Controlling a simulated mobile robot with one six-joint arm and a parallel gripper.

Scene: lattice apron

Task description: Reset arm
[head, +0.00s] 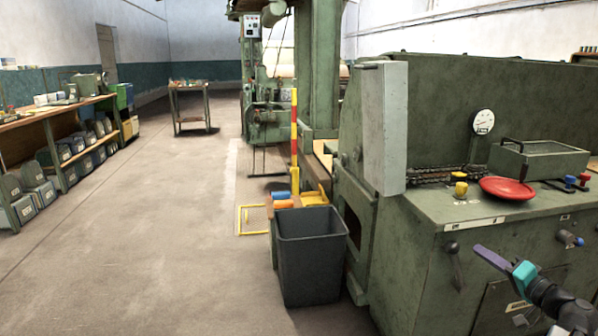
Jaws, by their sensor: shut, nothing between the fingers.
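My gripper (484,252) shows at the lower right of the head view. It has a purple end and a teal part, joined to my dark arm. Its fingers are shut with nothing held. It points up and left, in front of the green machine cabinet (425,270). It appears apart from the cabinet, and the exact gap cannot be told. The rest of my arm runs out of the picture at the lower right.
A red dish (507,188), a yellow knob (461,189) and a green metal box (540,160) sit on the cabinet top. A dark bin (312,260) stands left of the cabinet. A workbench (50,125) lines the left. The floor between is clear.

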